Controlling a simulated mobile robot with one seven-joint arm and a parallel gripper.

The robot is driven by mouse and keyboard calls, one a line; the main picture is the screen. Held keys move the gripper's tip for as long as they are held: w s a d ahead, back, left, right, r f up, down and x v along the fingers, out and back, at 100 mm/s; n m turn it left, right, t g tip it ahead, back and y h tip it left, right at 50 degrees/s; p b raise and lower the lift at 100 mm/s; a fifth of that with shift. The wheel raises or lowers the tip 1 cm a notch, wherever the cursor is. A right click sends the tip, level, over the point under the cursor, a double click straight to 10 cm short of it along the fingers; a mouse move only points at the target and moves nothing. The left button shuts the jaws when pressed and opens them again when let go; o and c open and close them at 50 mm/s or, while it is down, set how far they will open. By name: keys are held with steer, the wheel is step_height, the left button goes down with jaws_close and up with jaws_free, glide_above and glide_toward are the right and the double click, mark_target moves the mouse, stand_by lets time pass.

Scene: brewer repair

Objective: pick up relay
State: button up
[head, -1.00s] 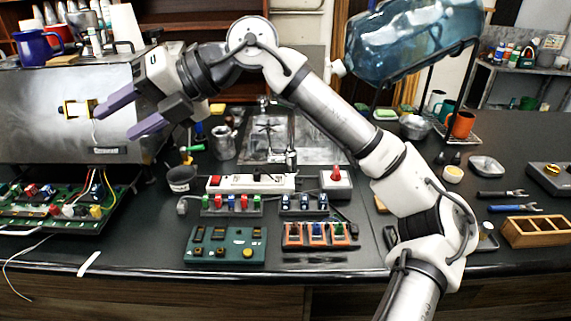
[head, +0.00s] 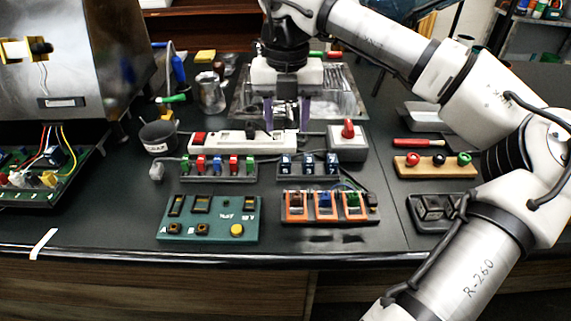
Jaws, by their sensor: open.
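My gripper (head: 286,112) points down over the bench, behind the white power strip (head: 240,144). Its two purple fingers are apart, and nothing shows held between them. Nearer the front, an orange-framed holder (head: 324,216) carries small parts, one blue and one green. I cannot tell which of these small parts is the relay. The gripper is behind all of them, touching none.
A green board (head: 209,231) with dark sockets and a yellow button lies at the front. A red-knobbed switch box (head: 347,146) stands right of the strip. A black cup (head: 159,137) and a metal brewer (head: 60,70) with an open circuit tray (head: 40,190) are left.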

mark_target(285, 159)
step_height(285, 159, down, 10)
steer(key=shift+a+r+p, duration=0.1)
steer(key=shift+r+p, duration=0.05)
steer(key=shift+p, duration=0.9)
jaws_close()
steer(key=shift+r, duration=0.15)
